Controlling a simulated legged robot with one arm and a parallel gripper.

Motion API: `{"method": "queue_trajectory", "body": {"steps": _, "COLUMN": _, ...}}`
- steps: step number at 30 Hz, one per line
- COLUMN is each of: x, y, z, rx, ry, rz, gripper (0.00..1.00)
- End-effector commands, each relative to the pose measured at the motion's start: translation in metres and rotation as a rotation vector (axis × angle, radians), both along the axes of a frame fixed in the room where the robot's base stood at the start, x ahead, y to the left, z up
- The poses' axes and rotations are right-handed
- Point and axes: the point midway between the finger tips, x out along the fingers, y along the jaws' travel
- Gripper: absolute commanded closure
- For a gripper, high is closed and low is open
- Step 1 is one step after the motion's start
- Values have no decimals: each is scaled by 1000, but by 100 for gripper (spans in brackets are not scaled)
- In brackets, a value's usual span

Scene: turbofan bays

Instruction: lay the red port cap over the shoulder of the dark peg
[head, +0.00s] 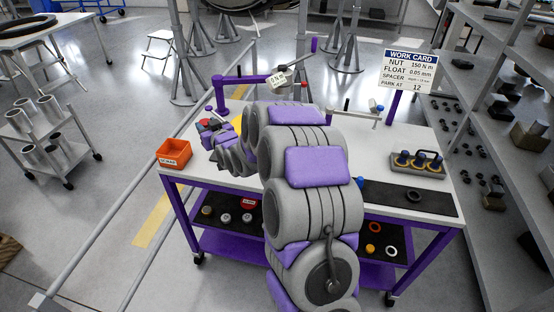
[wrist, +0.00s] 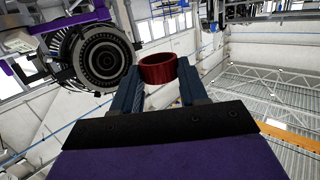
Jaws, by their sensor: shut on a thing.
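The red port cap (wrist: 158,70) is a short, shiny red cylinder with an open end. It sits between the two blue-grey fingers of my gripper (wrist: 158,84), which is shut on it. In the head view my gripper (head: 206,127) is at the left end of the workbench, beyond my bent arm, with a small red patch at its tip. Contact with the bench cannot be told. A thin dark upright peg (head: 347,104) stands at the back of the bench, right of my arm. Several dark pegs with yellow bases stand on a block at right; which is the task's peg is unclear.
An orange bin (head: 174,153) stands at the bench's left edge. A peg block (head: 418,171) and a dark mat (head: 420,200) lie at right. A purple jointed arm (head: 240,80) rises at the back left. The work card (head: 409,72) stands at the back right.

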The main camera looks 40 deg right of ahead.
Motion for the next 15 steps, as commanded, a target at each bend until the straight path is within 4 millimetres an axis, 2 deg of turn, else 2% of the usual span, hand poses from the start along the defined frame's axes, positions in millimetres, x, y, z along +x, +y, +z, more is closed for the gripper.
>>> {"method": "queue_trajectory", "body": {"steps": 1, "x": -6, "y": -29, "z": -20, "rx": 7, "ry": 7, "rz": -21, "gripper": 85}}
{"method": "queue_trajectory", "body": {"steps": 6, "x": -32, "y": -98, "z": -69, "rx": 3, "ry": 4, "rz": -53, "gripper": 85}}
{"method": "queue_trajectory", "body": {"steps": 9, "x": -53, "y": -133, "z": -97, "rx": -1, "ry": 5, "rz": -76, "gripper": 85}}
{"method": "queue_trajectory", "body": {"steps": 15, "x": -100, "y": -186, "z": -137, "rx": -11, "ry": 1, "rz": -125, "gripper": 85}}
